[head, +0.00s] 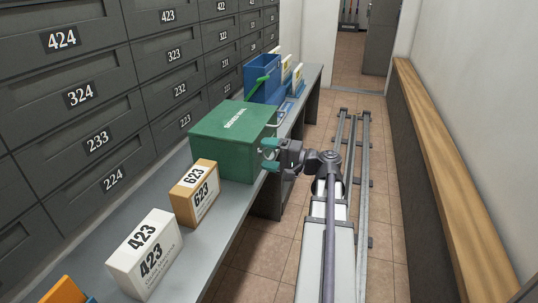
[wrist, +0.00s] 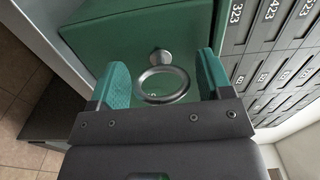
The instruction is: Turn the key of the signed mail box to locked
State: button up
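The green signed mail box (head: 235,140) stands on the grey counter, white lettering on its closed lid. Its front face also shows in the wrist view (wrist: 120,38). A metal key with a large round ring (wrist: 163,99) sticks out of the round lock (wrist: 161,58) on that face. My gripper (head: 269,154) is at this face, its teal fingers spread. In the wrist view, my gripper (wrist: 158,80) has one finger on each side of the ring, with gaps; it is not closed on it. The key is hidden in the head view.
Parcels marked 623 (head: 195,193) and 423 (head: 144,254) stand on the counter (head: 215,220) in front of the box. A blue bin (head: 262,79) stands behind it. Numbered grey mailboxes (head: 120,90) line the left wall. A wooden-topped bench (head: 440,140) runs along the right.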

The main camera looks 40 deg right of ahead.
jog(key=shift+o, duration=0.6)
jog(key=v, duration=1)
jog(key=shift+s+d, duration=0.2)
jog(key=shift+s, duration=0.15)
jog(key=shift+f, duration=0.1)
